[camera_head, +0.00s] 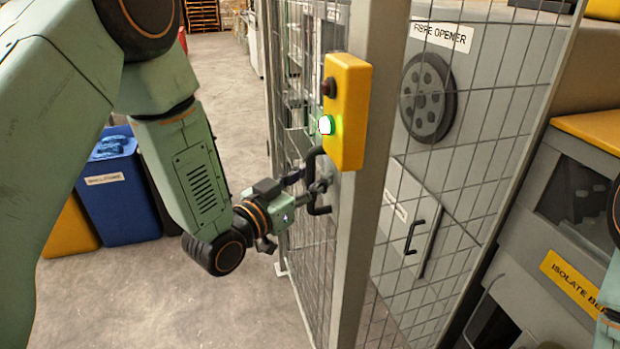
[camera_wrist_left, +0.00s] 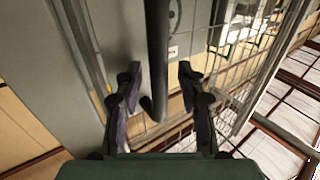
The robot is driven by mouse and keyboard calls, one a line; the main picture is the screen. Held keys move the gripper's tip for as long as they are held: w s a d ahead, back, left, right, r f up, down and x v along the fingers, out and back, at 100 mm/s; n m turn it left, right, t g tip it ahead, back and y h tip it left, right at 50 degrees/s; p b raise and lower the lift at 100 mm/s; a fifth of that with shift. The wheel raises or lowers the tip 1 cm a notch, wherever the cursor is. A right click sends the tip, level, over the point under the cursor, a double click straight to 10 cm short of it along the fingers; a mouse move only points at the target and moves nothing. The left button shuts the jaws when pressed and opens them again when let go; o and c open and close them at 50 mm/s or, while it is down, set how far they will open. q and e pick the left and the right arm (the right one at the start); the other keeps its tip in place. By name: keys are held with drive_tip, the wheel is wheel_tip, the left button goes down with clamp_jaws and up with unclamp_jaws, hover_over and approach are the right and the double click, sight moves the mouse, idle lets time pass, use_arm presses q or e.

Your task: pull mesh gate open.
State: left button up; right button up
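The mesh gate (camera_head: 345,290) has a grey upright frame with wire mesh on both sides; I cannot tell which mesh panel swings. A black bar handle (camera_head: 312,160) stands out from the left of the upright, below a yellow box (camera_head: 346,115) with a lit green button. My left gripper (camera_head: 312,181) is at this handle. In the left wrist view my left gripper (camera_wrist_left: 159,73) is open, with the dark handle (camera_wrist_left: 157,45) between its fingers. Gaps show on both sides, so the fingers do not grip it. My right gripper is not in view.
Behind the mesh stands a grey machine (camera_head: 440,85) labelled "FIBRE OPENER", with a round vent and a hatch. A blue bin (camera_head: 118,195) and a yellow bin (camera_head: 70,232) stand at the left. Concrete floor (camera_head: 215,310) is clear left of the gate. Another grey machine (camera_head: 545,260) is at the right.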

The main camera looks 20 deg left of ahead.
use_arm(q)
drive_tip(key=shift+d, duration=0.1)
drive_tip(key=shift+c, duration=0.7)
clamp_jaws()
